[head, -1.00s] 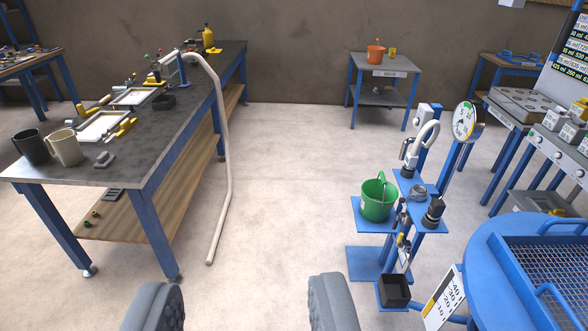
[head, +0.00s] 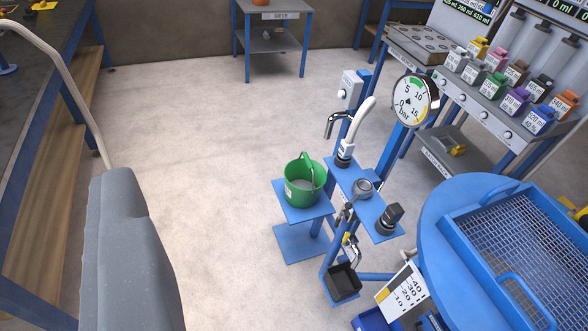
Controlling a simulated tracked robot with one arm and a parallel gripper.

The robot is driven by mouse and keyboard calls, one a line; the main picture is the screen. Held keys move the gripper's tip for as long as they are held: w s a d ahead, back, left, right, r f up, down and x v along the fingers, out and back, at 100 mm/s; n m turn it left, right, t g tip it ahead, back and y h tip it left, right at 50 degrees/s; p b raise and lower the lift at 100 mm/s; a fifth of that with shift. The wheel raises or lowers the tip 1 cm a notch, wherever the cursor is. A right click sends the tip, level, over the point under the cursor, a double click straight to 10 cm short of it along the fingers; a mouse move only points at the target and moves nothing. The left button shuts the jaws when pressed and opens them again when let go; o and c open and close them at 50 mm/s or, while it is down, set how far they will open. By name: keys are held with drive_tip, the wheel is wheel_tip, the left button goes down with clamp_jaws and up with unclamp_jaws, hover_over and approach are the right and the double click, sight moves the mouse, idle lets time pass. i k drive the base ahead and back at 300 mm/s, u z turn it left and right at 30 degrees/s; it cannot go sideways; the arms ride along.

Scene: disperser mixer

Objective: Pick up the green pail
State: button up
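The green pail (head: 305,182) stands upright on a small square blue shelf (head: 285,211) of a blue stand, right of the picture's middle. Its handle is raised and its inside looks empty. One grey padded finger of my gripper (head: 130,255) fills the lower left of the picture. The other finger is not in view, so its opening cannot be judged. The finger is well left of the pail and apart from it.
The stand also holds a curved tap (head: 355,125) and a pressure gauge (head: 415,100) close to the pail's right. A black box (head: 343,282) sits low. A round blue table (head: 445,225) is at right. Floor left of the pail is clear.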

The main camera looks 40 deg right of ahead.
sight(305, 178)
drive_tip(key=i, duration=3.85)
drive_tip(key=z, duration=2.2)
